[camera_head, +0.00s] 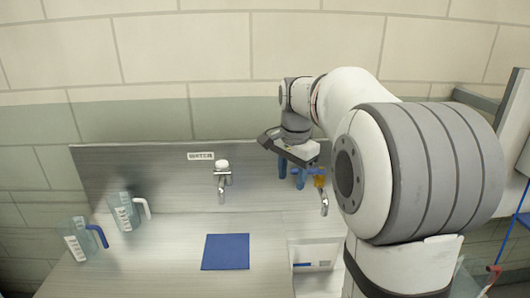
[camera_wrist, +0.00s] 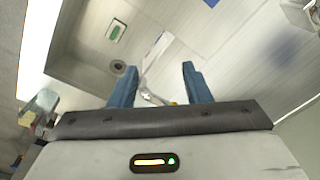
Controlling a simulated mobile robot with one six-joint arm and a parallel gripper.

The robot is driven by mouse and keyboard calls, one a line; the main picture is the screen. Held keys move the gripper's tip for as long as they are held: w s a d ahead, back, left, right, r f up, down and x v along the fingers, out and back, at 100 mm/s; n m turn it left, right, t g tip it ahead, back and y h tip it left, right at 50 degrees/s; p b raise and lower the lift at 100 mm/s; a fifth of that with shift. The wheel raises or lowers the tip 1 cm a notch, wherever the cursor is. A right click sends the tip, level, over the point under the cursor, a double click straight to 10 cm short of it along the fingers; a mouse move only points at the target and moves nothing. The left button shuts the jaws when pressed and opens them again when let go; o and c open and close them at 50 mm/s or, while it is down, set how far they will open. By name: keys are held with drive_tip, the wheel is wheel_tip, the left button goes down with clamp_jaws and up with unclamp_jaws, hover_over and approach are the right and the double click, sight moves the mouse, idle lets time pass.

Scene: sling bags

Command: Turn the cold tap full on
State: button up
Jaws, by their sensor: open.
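The right-hand tap (camera_head: 324,203) has a curved metal spout and stands at the back panel, partly hidden by my arm. A small yellow part (camera_head: 319,181) shows beside it. My gripper (camera_head: 291,174) is open, with its blue fingers pointing down just left of this tap. In the wrist view, the two blue fingers (camera_wrist: 158,85) stand apart, and part of a metal tap (camera_wrist: 148,96) shows between them, with a bit of yellow (camera_wrist: 173,103) by the right finger. I cannot tell whether the fingers touch it. No cold marking is readable, and a blue handle cannot be told from the fingers.
Another tap (camera_head: 222,180) with a white top stands left, under a "WATER" sign (camera_head: 201,156). Two clear jugs (camera_head: 124,213) (camera_head: 78,240) are at the left. A blue cloth (camera_head: 226,252) lies on the counter. A sink drain (camera_wrist: 117,67) shows in the wrist view.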

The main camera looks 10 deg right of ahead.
drive_tip(key=w+d+r+m+p, duration=0.1)
drive_tip(key=w+d+m, duration=0.1)
drive_tip(key=w, duration=0.2)
drive_tip(key=w+d+r+m+p, duration=0.1)
drive_tip(key=w+d+m, duration=0.1)
drive_tip(key=w+m, duration=0.1)
drive_tip(key=w+d+m+g+p, duration=0.1)
drive_tip(key=w+d+m, duration=0.1)
drive_tip(key=w, duration=0.2)
drive_tip(key=shift+w+d+r+m, duration=0.25)
drive_tip(key=shift+w+r+m, duration=0.15)
drive_tip(key=shift+w+d+f, duration=0.1)
drive_tip(key=shift+w+d, duration=0.1)
drive_tip(key=shift+w, duration=0.05)
wheel_tip(320, 180, down, 8)
drive_tip(key=shift+r+p, duration=0.15)
drive_tip(key=shift+p, duration=0.15)
drive_tip(key=shift+r, duration=0.1)
clamp_jaws()
